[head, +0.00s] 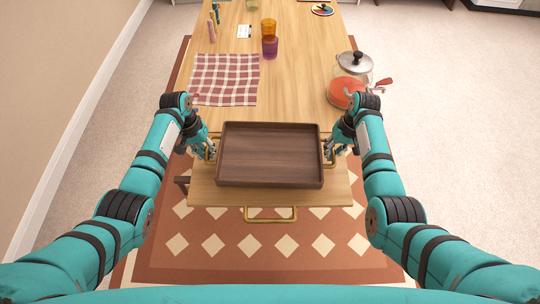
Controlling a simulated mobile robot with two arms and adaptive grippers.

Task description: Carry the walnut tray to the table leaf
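The dark walnut tray (270,182) is level and empty, with a brass handle at each short end. It is over the near end of the wooden table, above the table leaf (200,196), whose front and side strips show around it. I cannot tell whether the tray touches the leaf. My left gripper (211,149) is at the tray's left handle and appears shut on it. My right gripper (331,150) is at the right handle and appears shut on it. The fingertips are small and partly hidden by the handles and wrists.
A brass pull (270,219) sticks out from the leaf's front edge. A patterned rug (250,262) lies below.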

